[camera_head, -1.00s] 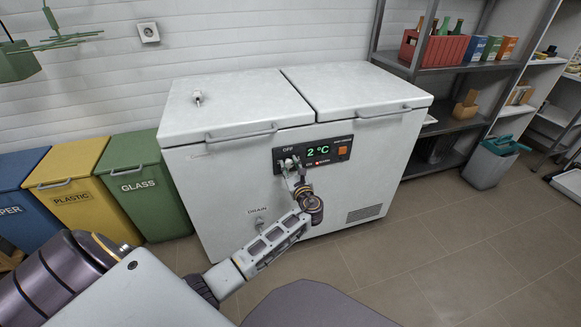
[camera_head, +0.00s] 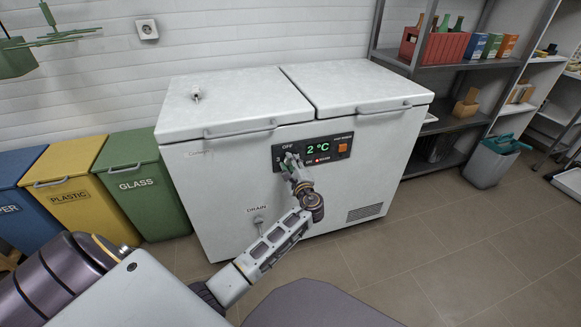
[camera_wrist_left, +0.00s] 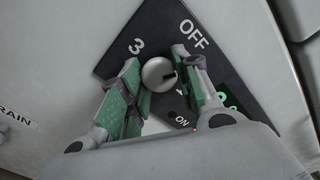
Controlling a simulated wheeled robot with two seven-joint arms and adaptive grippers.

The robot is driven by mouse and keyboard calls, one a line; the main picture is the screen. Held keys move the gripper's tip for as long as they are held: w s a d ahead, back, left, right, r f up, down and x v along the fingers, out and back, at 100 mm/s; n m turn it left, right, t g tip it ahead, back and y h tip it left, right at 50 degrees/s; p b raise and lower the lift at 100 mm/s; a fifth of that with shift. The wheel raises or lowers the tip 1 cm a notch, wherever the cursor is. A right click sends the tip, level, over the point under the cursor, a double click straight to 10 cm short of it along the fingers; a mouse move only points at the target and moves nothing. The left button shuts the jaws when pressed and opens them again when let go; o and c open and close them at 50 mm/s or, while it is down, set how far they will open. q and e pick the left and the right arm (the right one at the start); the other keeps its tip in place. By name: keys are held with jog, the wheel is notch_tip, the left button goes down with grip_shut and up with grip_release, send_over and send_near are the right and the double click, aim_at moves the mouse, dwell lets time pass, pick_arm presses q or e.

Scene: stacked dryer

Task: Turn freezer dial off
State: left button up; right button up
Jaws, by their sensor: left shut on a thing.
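The white chest freezer (camera_head: 240,195) stands against the wall with both lids down. In the head view the left gripper (camera_head: 291,161) covers most of the dial. My right gripper is not in view.
Green (camera_head: 147,195), yellow (camera_head: 75,200) and blue bins stand left of the freezer. A drain fitting (camera_head: 258,221) is low on the freezer front. A shelf (camera_head: 440,70) with a red bottle crate and a grey bucket (camera_head: 488,165) are at right.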

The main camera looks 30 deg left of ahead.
pick_arm(q)
jog(key=n+b, duration=0.2)
jog(key=n, duration=0.2)
jog(key=shift+f+n+b, duration=0.1)
jog(key=shift+n+b, duration=0.6)
jog(key=shift+n, duration=0.3)
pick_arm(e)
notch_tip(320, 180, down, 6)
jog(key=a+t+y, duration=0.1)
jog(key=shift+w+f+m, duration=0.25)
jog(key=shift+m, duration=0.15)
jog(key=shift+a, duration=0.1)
pick_arm(q)
jog(key=o, duration=1)
jog(key=shift+s+d, duration=0.1)
jog(key=shift+v, duration=5.9)
